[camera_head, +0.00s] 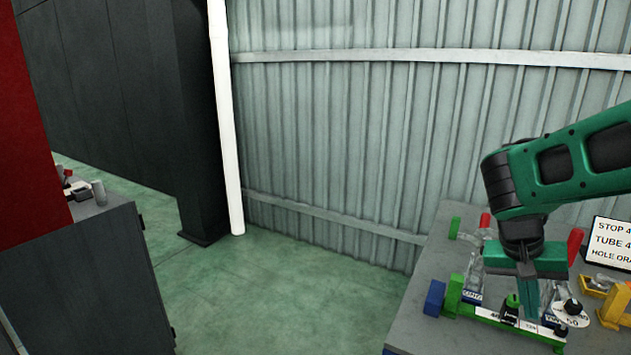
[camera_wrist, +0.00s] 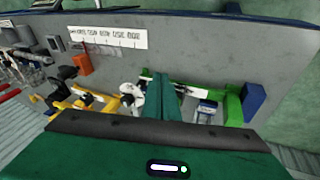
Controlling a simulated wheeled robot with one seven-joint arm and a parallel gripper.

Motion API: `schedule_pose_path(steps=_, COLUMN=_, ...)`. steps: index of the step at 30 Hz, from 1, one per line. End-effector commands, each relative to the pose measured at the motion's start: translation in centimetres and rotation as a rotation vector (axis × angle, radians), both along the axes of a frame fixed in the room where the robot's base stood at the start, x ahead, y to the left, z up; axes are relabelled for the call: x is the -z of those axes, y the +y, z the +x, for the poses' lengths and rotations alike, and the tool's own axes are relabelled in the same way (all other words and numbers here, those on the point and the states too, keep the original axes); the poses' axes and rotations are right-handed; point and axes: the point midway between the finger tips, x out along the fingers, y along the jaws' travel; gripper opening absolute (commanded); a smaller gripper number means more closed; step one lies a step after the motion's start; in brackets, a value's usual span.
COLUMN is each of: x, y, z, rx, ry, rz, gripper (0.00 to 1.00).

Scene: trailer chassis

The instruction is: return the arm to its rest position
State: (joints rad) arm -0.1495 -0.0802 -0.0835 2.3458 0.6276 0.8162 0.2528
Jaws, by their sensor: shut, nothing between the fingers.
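My green arm reaches in from the right in the head view. My gripper (camera_head: 530,295) points down over the grey workbench (camera_head: 425,325), close to a green-ended fixture bar (camera_head: 500,319). In the wrist view my gripper (camera_wrist: 163,85) shows as two green fingers pressed together with nothing between them. The fixture's green end block (camera_wrist: 233,108) shows to the right of the fingers there. I cannot tell whether the fingertips touch the fixture.
A blue block (camera_head: 434,298), red-handled tools (camera_head: 575,245), a yellow fixture (camera_head: 613,306) and a lettered sign (camera_head: 609,243) crowd the bench. A dark cabinet (camera_head: 90,280) stands at the left. Green floor (camera_head: 280,295) lies clear between, before a corrugated wall (camera_head: 340,130).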

Motion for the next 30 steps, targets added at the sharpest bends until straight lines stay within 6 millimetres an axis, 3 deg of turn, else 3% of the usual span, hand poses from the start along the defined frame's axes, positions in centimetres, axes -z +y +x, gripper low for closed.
schedule_pose_path(steps=1, x=-0.3, y=-0.7, z=-2.0, rx=0.008, ry=0.004, rz=0.043, gripper=0.0)
schedule_pose_path(steps=6, x=-0.4, y=-1.0, z=-8.2, rx=-0.01, ry=0.023, rz=0.195, gripper=0.0)
schedule_pose_path(steps=13, x=-0.3, y=0.5, z=-14.6, rx=-0.065, ry=0.01, rz=0.358, gripper=0.0)
schedule_pose_path(steps=19, x=-0.2, y=1.6, z=-16.7, rx=-0.098, ry=-0.001, rz=0.417, gripper=0.0)
schedule_pose_path(steps=30, x=-0.1, y=1.7, z=-16.9, rx=-0.103, ry=-0.001, rz=0.422, gripper=0.0)
